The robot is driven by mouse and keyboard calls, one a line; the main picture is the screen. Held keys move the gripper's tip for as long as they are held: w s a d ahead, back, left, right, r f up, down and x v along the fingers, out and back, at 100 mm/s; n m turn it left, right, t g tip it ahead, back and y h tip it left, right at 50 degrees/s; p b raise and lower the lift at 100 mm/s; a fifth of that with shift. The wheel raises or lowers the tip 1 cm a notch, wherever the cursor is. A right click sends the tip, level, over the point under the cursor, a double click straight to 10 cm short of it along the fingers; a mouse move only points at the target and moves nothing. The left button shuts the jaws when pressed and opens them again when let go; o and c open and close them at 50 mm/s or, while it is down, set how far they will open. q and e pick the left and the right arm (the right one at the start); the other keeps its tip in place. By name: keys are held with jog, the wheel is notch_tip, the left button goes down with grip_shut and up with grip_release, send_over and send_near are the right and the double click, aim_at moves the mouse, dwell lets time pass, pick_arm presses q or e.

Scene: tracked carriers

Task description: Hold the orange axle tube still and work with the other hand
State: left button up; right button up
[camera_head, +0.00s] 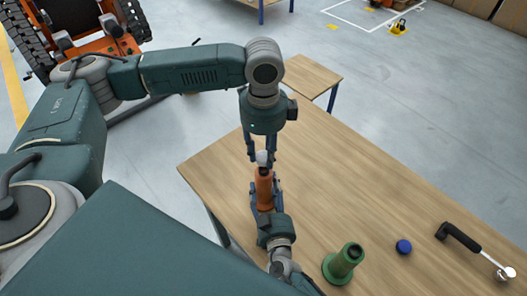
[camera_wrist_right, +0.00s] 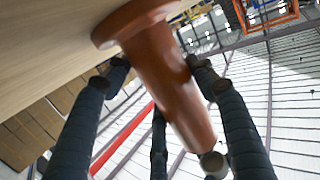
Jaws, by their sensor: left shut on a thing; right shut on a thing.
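The orange axle tube (camera_head: 264,188) stands roughly upright over the wooden table, with a pale grey rounded piece (camera_head: 262,157) at its top end. My right gripper (camera_head: 265,195) is shut around the tube from the near side. In the right wrist view the tube (camera_wrist_right: 165,75) runs between dark fingers, its wide flange (camera_wrist_right: 130,22) beside the table and the grey piece (camera_wrist_right: 213,162) at its other end. My left gripper (camera_head: 262,156) points down from above, its fingers shut on the grey piece. Whether that piece touches the tube's end is hard to tell.
A green flanged tube (camera_head: 343,263) stands on the table (camera_head: 350,195) to the right of the right gripper. A blue cap (camera_head: 403,246) and a black-handled tool (camera_head: 460,238) with a pale round head lie further right. The table's far middle is clear.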

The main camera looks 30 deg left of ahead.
aim_at(264, 169)
pick_arm(q)
jog(key=shift+f, duration=1)
jog(key=shift+f, duration=1.45)
dwell(0.8)
jog(key=o, duration=0.9)
notch_tip(264, 169, up, 12)
